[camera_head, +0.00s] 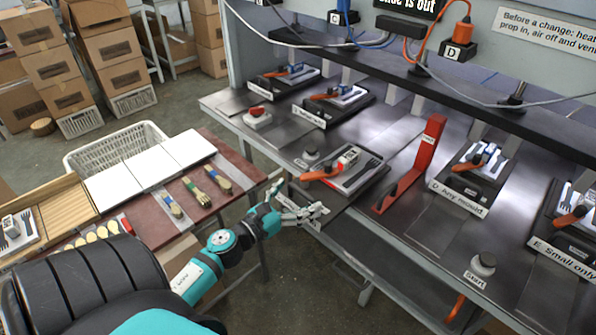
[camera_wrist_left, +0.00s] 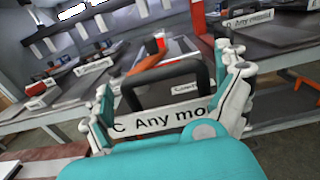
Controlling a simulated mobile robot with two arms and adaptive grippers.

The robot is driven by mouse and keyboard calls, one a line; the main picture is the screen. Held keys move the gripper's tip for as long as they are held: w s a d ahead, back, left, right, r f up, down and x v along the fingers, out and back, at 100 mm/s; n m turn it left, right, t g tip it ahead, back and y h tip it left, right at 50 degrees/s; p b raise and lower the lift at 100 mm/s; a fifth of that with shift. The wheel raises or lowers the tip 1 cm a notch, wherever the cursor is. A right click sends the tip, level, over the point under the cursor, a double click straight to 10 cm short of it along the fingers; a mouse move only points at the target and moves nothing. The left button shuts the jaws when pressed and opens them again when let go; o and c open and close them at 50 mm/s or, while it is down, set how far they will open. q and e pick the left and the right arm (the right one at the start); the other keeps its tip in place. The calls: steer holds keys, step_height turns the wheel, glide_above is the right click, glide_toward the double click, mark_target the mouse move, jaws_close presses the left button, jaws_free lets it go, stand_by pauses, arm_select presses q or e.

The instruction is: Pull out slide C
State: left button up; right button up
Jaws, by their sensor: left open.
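Slide C is the dark plate (camera_head: 372,186) at the near edge of the metal bench, left of the red prop, with a mould bearing an orange handle and a red part on it. In the left wrist view its black bar handle (camera_wrist_left: 165,72) and its "C Any mould" label (camera_wrist_left: 155,121) show between my fingers. My left gripper (camera_head: 300,203) is open just in front of this slide, with its fingers spread to either side of the handle. It also shows in the left wrist view (camera_wrist_left: 170,95). Contact with the handle cannot be told. My right gripper is out of view.
A red prop (camera_head: 412,170) stands on the bench beside slide C. Slide D (camera_head: 474,175) and slide E (camera_head: 570,225) are to the right; a Start button (camera_head: 483,264) is near the front. A red side table (camera_head: 150,213) holds brushes at left. Open floor lies between.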

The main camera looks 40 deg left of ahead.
arm_select(q)
steer(key=s, duration=1.1)
steer(key=shift+s+a, duration=0.35)
steer(key=shift+a, duration=0.1)
steer(key=s+d+f+n+g+y, duration=0.1)
steer(key=s+d+f+n+g, duration=0.1)
steer(key=f+n, duration=0.7)
steer(key=s+d+f+n+g+y, duration=0.1)
steer(key=d+f+n+g, duration=0.3)
steer(key=f, duration=0.9)
steer(key=s+f+n+g, duration=0.1)
steer(key=s+f+n, duration=0.1)
steer(key=f+n, duration=0.75)
steer(key=s+d+f+n+g, duration=0.4)
steer(key=s+f+n+g, duration=0.1)
steer(key=s+f, duration=0.4)
steer(key=s+d+f+n+g, duration=0.5)
steer(key=s+f+n, duration=0.2)
steer(key=s+f, duration=0.3)
steer(key=s, duration=0.3)
steer(key=shift+s+d+f+h, duration=0.2)
steer(key=shift+s+f+h, duration=0.05)
steer(key=shift+s+h, duration=0.15)
